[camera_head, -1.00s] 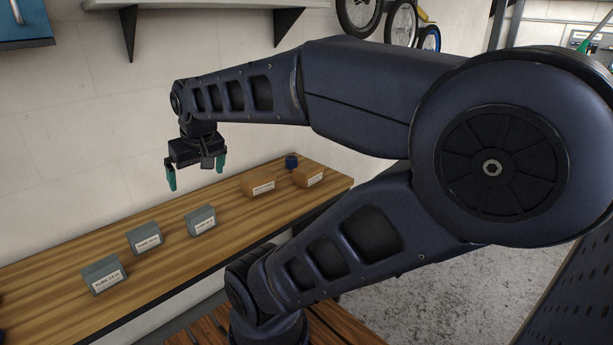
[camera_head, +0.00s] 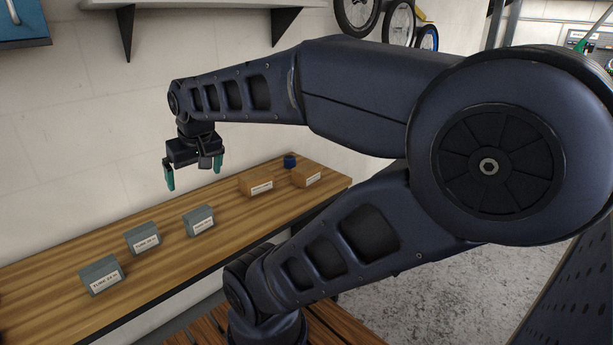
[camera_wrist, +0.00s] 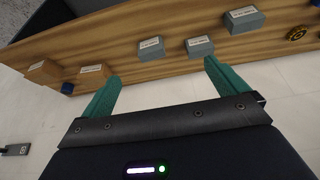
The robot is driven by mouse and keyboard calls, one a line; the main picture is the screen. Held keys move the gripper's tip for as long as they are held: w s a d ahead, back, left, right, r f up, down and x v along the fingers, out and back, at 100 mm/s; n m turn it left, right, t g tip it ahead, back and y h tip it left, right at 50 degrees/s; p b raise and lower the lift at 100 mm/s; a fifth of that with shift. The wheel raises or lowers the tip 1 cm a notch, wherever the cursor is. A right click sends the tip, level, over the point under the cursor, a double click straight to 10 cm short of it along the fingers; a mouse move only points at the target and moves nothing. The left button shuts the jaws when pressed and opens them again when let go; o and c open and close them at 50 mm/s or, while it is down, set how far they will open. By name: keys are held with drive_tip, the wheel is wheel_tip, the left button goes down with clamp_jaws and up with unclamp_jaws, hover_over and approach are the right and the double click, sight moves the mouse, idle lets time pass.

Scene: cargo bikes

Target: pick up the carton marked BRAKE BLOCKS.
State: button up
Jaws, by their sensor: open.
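Two brown cartons stand on the wooden bench, towards its far right end: one on the left (camera_head: 256,183) and one on the right (camera_head: 307,174). Their white labels are too small to read, so I cannot tell which is marked BRAKE BLOCKS. Both also show at the left of the wrist view, the first (camera_wrist: 95,72) nearer a green finger and the second (camera_wrist: 42,68) further left. My gripper (camera_head: 194,172) is open and empty, above the bench's back edge, left of the brown cartons and apart from them. Its green fingers spread wide in the wrist view (camera_wrist: 162,74).
Three grey labelled boxes, seemingly marked TUBE, stand in a row along the bench (camera_head: 40,288): near (camera_head: 101,274), middle (camera_head: 142,239) and far (camera_head: 199,220). A blue cylinder (camera_head: 290,161) stands behind the brown cartons. A white wall (camera_head: 80,130) runs behind the bench.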

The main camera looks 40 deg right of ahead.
drive_tip(key=w+d+m, duration=0.5)
drive_tip(key=w+d, duration=0.4)
drive_tip(key=w, duration=0.2)
drive_tip(key=m+g+h, duration=0.4)
drive_tip(key=m, duration=0.8)
approach(306, 167)
drive_tip(key=shift+x, duration=0.9)
drive_tip(key=shift+d+f, duration=0.15)
drive_tip(key=shift+f, duration=0.3)
drive_tip(key=x, duration=0.4)
drive_tip(key=shift+d+f, duration=0.1)
drive_tip(key=shift+f, duration=0.05)
drive_tip(key=shift+h, duration=0.3)
drive_tip(key=shift+x, duration=2.8)
drive_tip(key=shift+s+f, duration=0.15)
drive_tip(key=shift+f, duration=0.15)
